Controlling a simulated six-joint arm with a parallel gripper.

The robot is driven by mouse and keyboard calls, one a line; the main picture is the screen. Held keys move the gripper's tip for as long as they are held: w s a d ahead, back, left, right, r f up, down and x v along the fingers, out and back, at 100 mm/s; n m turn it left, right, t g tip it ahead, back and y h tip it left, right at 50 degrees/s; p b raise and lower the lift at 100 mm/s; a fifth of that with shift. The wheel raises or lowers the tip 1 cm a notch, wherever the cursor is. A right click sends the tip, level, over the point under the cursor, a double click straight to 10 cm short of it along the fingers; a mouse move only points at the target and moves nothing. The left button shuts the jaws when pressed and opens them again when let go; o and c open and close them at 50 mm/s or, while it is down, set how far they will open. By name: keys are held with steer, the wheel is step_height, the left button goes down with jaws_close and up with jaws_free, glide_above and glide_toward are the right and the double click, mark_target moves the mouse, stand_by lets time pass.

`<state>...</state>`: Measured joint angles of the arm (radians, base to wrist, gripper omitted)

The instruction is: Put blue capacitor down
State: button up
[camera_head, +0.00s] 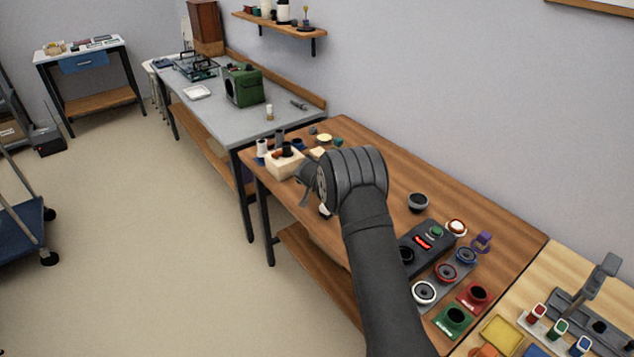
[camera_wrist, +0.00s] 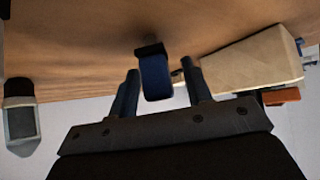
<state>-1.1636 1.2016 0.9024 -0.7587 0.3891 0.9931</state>
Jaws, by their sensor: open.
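The blue capacitor (camera_wrist: 154,78), a dark blue cylinder with a black end, is between my fingers in the wrist view. Its black end appears against the brown wooden tabletop (camera_wrist: 90,35). My gripper (camera_wrist: 160,70) is open, with a finger on each side of the capacitor and a visible gap to both. In the head view my gripper (camera_head: 308,188) is low over the far left part of the wooden bench (camera_head: 385,185). I cannot make out the capacitor there with certainty.
A pale wooden block (camera_head: 284,166) holding dark parts is close to my gripper; a pale block (camera_wrist: 240,62) shows at right in the wrist view. Speaker parts and a black control box (camera_head: 425,245) fill the near bench.

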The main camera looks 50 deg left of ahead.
steer(key=v, duration=1.2)
steer(key=x, duration=1.2)
steer(key=shift+f, duration=0.2)
steer(key=shift+r, duration=0.15)
